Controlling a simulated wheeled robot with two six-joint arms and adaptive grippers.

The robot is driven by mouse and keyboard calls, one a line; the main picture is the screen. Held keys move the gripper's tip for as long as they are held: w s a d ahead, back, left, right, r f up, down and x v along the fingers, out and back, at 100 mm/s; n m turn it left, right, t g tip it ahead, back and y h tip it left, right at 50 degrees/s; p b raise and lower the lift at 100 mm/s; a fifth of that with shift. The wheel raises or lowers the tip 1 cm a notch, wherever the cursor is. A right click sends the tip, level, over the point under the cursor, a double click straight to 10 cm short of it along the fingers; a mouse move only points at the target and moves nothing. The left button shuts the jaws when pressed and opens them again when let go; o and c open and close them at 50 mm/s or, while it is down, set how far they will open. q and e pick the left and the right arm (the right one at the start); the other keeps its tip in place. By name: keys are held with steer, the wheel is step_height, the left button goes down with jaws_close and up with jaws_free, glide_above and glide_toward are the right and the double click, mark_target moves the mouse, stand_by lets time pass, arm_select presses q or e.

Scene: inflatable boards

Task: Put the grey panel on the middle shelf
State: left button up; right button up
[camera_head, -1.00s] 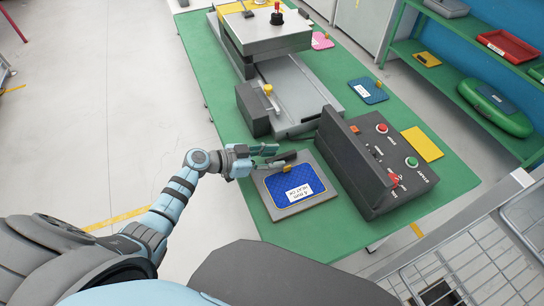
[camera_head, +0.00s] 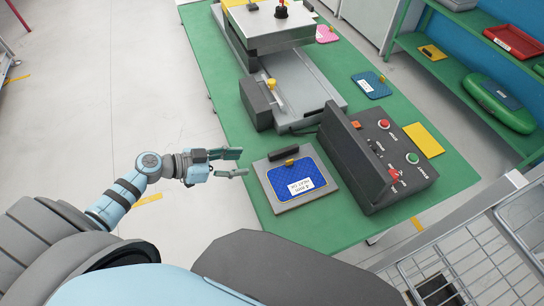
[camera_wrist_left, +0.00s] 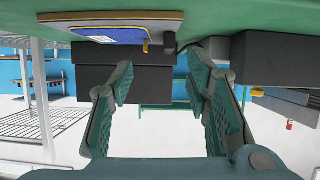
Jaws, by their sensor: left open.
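A grey plate (camera_head: 322,193) with a black handle and a labelled blue pad (camera_head: 297,180) on top lies flat on the green table (camera_head: 285,232); it best fits the grey panel, though I cannot be sure. My left gripper (camera_head: 243,163) is open and empty, just left of the plate and apart from it. In the left wrist view, its spread fingers (camera_wrist_left: 165,95) have nothing between them, and the plate (camera_wrist_left: 110,17) shows at the top, upside down. A green rack with a lower shelf (camera_head: 457,88) stands at the right; I cannot tell which shelf is the middle one. My right gripper is not visible.
A dark control box (camera_head: 350,160) with red and green buttons stands right of the plate. A grey press (camera_head: 270,30) stands behind. The rack holds a red tray (camera_head: 513,42) and a green case (camera_head: 497,105). A wire cart (camera_head: 480,250) is at front right. Floor at left is clear.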

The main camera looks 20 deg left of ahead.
arm_select(q)
steer(key=s+d+f+n+t+b, duration=0.1)
steer(key=s+f+n+t+b, duration=0.15)
steer(key=s+f, duration=0.2)
steer(key=t+b, duration=0.1)
glide_toward(273, 154)
steer(key=shift+m+y, duration=0.25)
steer(key=shift+y, duration=0.05)
steer(key=x, duration=1)
steer(key=shift+d, duration=0.15)
steer(key=shift+s+r, duration=0.1)
steer(key=shift+r, duration=0.05)
jaws_close()
